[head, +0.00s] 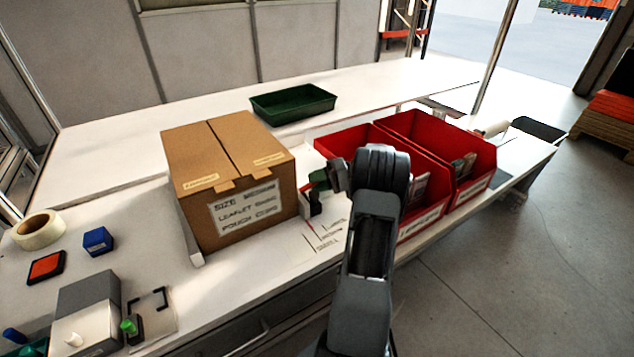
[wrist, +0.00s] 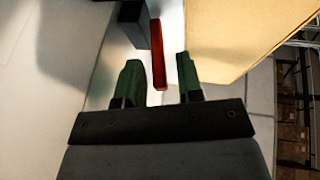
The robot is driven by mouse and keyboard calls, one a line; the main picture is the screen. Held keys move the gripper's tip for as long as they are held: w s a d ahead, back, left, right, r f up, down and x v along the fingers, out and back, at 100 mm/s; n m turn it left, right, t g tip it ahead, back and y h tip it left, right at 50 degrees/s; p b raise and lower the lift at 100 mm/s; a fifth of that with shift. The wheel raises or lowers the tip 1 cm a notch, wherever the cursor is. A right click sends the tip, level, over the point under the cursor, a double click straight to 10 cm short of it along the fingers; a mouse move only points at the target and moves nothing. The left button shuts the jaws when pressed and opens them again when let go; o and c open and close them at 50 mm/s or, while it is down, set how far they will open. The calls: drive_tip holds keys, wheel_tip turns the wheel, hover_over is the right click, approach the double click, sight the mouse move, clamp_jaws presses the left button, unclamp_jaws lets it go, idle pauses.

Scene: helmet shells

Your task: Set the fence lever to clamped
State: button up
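The red fence lever (wrist: 158,55) shows in the wrist view as a narrow bar beside a dark block (wrist: 130,22). In the head view a small red part of the lever (head: 304,188) shows at the right side of the cardboard box, partly hidden by my gripper. My gripper (wrist: 157,82) has two green fingers standing apart, with the near end of the lever around the gap between their tips. I cannot tell whether they touch it. Printed labels (head: 325,236) lie on the table near the lever.
The cardboard box (head: 238,215) stands close on the left of my gripper; its tan side (wrist: 225,35) fills the wrist view's upper right. Red bins (head: 440,140) stand close on the right. A green tray (head: 292,104) sits behind. The table front is fairly clear.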

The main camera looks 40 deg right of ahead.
drive_tip(key=shift+o, duration=0.2)
drive_tip(key=v, duration=1.4)
drive_tip(key=shift+w, duration=0.1)
